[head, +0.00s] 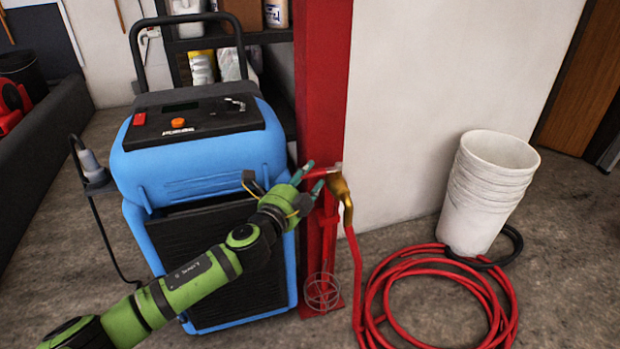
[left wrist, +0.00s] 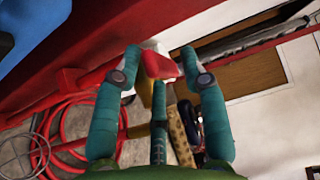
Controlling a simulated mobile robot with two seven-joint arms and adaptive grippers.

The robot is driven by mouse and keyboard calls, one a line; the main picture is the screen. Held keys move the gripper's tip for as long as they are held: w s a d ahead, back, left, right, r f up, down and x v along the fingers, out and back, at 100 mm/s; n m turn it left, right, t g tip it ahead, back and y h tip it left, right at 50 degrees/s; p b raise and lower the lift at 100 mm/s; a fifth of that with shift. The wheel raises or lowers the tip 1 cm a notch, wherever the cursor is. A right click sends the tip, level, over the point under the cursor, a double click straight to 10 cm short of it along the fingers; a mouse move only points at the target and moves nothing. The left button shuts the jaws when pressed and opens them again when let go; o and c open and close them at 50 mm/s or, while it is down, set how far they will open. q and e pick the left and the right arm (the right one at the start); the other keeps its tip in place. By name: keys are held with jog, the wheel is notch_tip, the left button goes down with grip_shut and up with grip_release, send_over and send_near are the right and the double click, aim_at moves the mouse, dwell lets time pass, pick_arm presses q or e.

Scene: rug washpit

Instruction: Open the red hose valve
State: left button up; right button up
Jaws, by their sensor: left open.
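The red hose valve has a red lever (head: 323,172) on a brass-coloured body (head: 342,191), beside the red post. My left gripper (head: 312,177) is open at the lever, with its teal fingers on either side of it. In the left wrist view the lever's red end (left wrist: 160,65) shows between the spread fingertips (left wrist: 159,58). I cannot tell whether a finger touches it. The red hose (head: 357,265) hangs from the brass body to the floor. My right gripper is not in view.
A blue machine (head: 205,150) stands just left of the red post (head: 322,70). The hose lies in coils (head: 372,310) on the floor, beside stacked white buckets (head: 485,195). A thin round wheel shape (head: 321,292) shows at the post's foot. A white wall stands behind.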

pick_arm(q)
jog(key=shift+x, duration=0.85)
grip_shut()
jog(key=shift+a, duration=0.1)
